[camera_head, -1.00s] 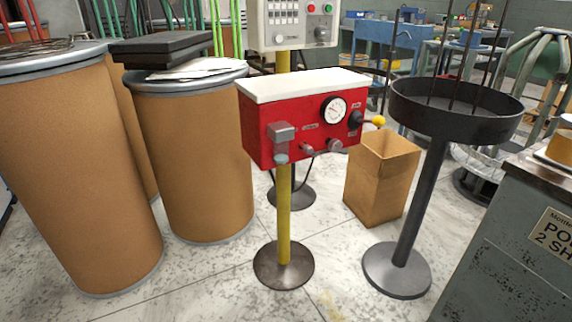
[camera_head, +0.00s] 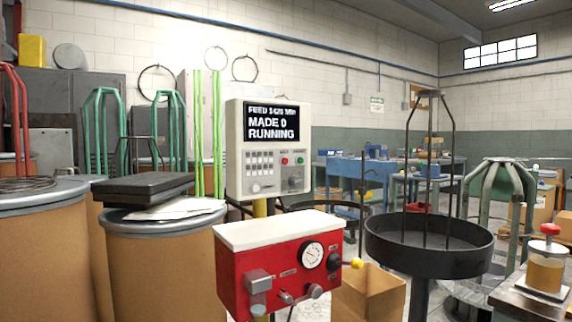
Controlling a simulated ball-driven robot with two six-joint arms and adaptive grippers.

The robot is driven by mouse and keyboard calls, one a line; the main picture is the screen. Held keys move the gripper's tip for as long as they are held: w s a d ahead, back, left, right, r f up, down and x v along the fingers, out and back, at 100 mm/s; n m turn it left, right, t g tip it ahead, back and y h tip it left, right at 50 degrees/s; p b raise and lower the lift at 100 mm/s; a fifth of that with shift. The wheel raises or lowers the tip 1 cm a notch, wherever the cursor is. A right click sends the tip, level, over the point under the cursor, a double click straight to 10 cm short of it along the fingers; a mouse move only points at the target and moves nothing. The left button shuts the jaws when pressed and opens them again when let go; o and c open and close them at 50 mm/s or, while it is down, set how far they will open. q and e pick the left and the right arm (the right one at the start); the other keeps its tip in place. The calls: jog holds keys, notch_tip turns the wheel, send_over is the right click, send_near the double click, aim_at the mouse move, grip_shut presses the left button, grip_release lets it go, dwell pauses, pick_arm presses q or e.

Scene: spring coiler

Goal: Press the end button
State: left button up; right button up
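A white control panel (camera_head: 262,150) stands on a yellow post near the middle. Its dark screen (camera_head: 272,120) shows "MADE 0" and "RUNNING" under a blurred feed line. Below the screen are a keypad (camera_head: 260,162), a red button (camera_head: 285,160), a green button (camera_head: 300,160) and knobs. The small labels by the buttons are too blurred to read, so I cannot tell which one is the end button. Neither of my grippers shows in this view.
Brown drums (camera_head: 165,265) stand at left. A black round tray (camera_head: 428,255) on a post and a cardboard box (camera_head: 370,292) are at right.

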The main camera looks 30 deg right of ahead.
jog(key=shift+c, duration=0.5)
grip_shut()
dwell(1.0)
